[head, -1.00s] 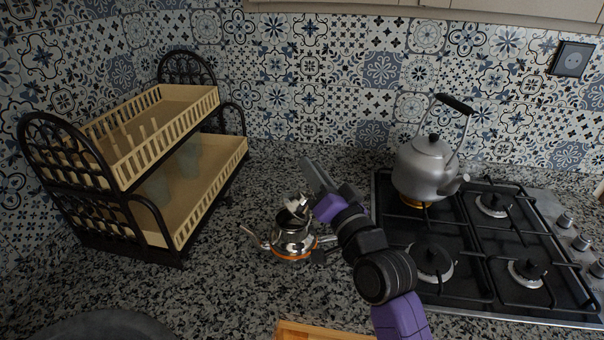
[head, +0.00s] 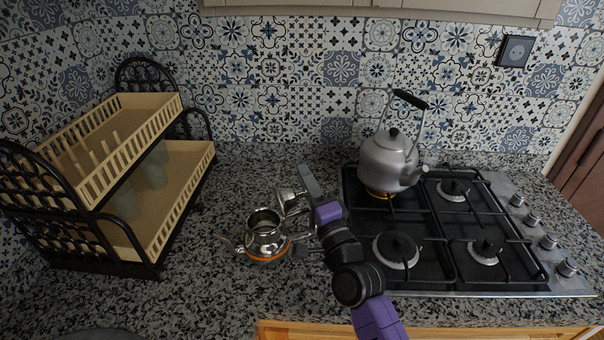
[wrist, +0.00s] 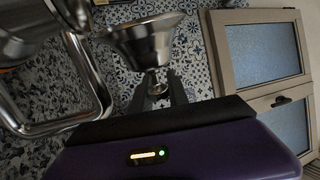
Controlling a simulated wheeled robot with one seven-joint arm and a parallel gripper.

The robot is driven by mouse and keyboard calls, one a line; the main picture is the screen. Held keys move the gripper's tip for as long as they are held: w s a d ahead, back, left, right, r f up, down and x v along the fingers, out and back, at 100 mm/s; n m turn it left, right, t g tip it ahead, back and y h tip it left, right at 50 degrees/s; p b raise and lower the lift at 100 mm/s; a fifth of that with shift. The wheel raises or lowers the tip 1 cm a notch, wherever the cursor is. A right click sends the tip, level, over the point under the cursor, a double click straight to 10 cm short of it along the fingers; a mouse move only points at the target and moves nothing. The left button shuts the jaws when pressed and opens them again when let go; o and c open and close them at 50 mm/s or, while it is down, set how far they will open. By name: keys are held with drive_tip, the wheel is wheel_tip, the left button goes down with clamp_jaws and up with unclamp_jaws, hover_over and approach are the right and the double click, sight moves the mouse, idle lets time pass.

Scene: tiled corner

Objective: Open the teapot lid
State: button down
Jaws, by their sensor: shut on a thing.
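The small shiny metal teapot (head: 265,240) stands on the granite counter with its top open, spout to the left and an orange band at its base. Its lid (head: 289,203) is off, tipped on its side, just right of the teapot's rim. My gripper (head: 305,182) is shut on the lid's knob. In the wrist view the lid (wrist: 148,40) shows as a metal cone, with its knob (wrist: 155,84) between the fingers. The teapot's body and looped handle (wrist: 92,100) show at the left there. The far finger is mostly hidden in the head view.
A grey kettle (head: 386,160) sits on the black gas hob (head: 420,222) to the right. A two-tier dish rack (head: 185,190) stands at the left. The tiled wall (head: 290,90) is behind. Bare counter (head: 240,180) lies behind the teapot.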

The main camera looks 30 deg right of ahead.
drive_tip(key=shift+d+f+m, duration=0.1)
drive_tip(key=shift+f+m, duration=0.1)
drive_tip(key=shift+m, duration=0.1)
drive_tip(key=c, duration=1.3)
unclamp_jaws()
drive_tip(key=shift+o, duration=0.2)
drive_tip(key=b+v, duration=0.1)
drive_tip(key=v, duration=0.7)
